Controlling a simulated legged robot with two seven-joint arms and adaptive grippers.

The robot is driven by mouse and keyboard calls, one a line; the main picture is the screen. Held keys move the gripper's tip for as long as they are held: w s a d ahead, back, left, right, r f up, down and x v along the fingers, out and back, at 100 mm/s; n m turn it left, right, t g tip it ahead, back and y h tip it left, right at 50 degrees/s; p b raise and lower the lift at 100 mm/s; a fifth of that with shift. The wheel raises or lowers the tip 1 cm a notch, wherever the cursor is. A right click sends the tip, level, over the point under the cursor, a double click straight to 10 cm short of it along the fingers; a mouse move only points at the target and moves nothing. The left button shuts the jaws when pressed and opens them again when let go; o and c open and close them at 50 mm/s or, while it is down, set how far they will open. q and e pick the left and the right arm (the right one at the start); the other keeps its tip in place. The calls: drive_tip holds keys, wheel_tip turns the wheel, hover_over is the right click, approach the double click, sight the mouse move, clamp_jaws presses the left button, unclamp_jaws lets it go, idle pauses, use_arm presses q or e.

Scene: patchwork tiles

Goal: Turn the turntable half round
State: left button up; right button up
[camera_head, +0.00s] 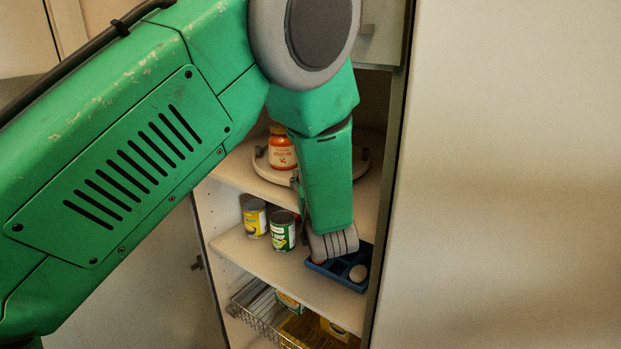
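The turntable (271,172) is a round, pale tray with a raised rim on the upper shelf of the open cabinet. An orange-red jar with a white label (282,150) stands on its left side. My green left arm crosses in front and hides the turntable's middle. My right gripper is out of view.
Two cans, yellow (255,218) and green-white (283,231), stand on the middle shelf. A blue divided tray (344,273) holds a pale round item beside my wrist. A wire basket (262,309) sits below. The cabinet's right side panel is close to my arm.

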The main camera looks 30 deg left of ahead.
use_arm(q)
drive_tip(key=shift+s+d+f, duration=0.1)
drive_tip(key=shift+s+d, duration=0.15)
drive_tip(key=shift+s, duration=0.15)
drive_tip(key=v, duration=0.6)
drive_tip(key=shift+s+d, duration=0.2)
drive_tip(key=shift+d, duration=0.5)
drive_tip(key=shift+c, duration=0.5)
